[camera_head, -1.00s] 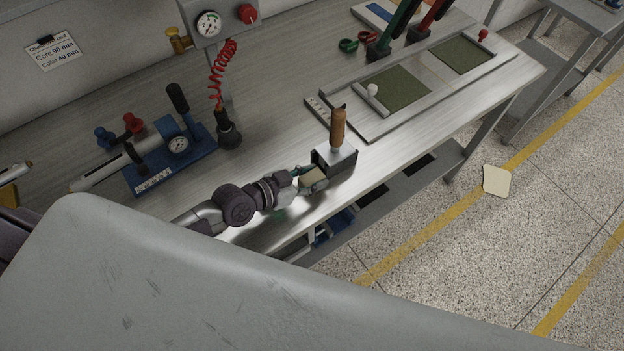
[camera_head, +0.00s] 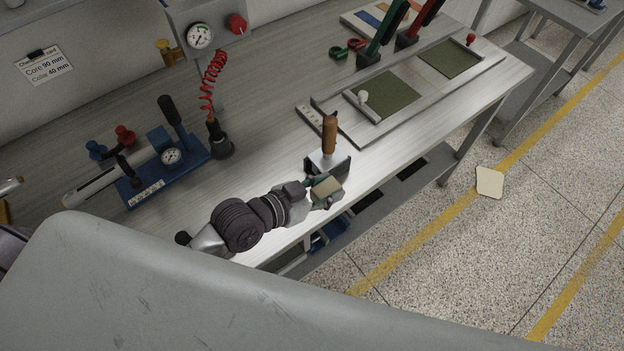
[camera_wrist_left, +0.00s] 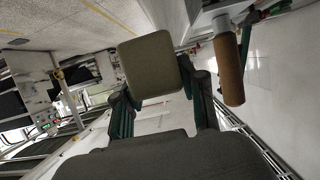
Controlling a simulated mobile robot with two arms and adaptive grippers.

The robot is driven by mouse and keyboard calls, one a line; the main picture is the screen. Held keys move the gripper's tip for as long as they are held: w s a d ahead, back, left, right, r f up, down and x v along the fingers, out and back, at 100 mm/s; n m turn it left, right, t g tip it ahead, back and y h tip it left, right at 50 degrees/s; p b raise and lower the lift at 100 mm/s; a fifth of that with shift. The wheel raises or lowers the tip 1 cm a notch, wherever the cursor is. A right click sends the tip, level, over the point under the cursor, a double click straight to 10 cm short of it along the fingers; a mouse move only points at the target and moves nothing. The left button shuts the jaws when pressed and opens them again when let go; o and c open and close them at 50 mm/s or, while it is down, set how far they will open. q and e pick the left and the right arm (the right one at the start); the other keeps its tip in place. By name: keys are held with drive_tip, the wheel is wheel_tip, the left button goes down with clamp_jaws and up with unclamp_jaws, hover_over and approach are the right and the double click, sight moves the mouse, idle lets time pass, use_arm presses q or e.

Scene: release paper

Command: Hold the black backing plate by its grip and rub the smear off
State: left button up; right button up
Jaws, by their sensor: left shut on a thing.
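My left gripper (camera_head: 312,191) is shut on a small square plate (camera_head: 327,188) with an olive-tan face, held at the front edge of the bench. In the left wrist view the plate (camera_wrist_left: 149,66) sits between the two dark green fingers of the gripper (camera_wrist_left: 160,88). Its back and any grip are hidden, and I see no black face. The plate is tilted, close in front of a metal block (camera_head: 330,163) with a wooden-handled tool (camera_head: 329,134) upright in it. Whether they touch I cannot tell. I cannot make out a smear. My right gripper is not in view.
Behind are a framed board with green panels (camera_head: 388,95), a blue-based gauge fixture (camera_head: 170,178) and a black nozzle on a red coiled hose (camera_head: 213,88). A cream sheet (camera_head: 489,181) lies on the floor. Bench surface (camera_head: 262,140) left of the block is clear.

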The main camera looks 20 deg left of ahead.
use_arm(q)
drive_tip(key=s+d+r, duration=0.1)
drive_tip(key=d+r, duration=0.1)
drive_tip(key=s+d, duration=0.1)
drive_tip(key=shift+s+d+r, duration=0.3)
drive_tip(key=shift+d+r, duration=0.1)
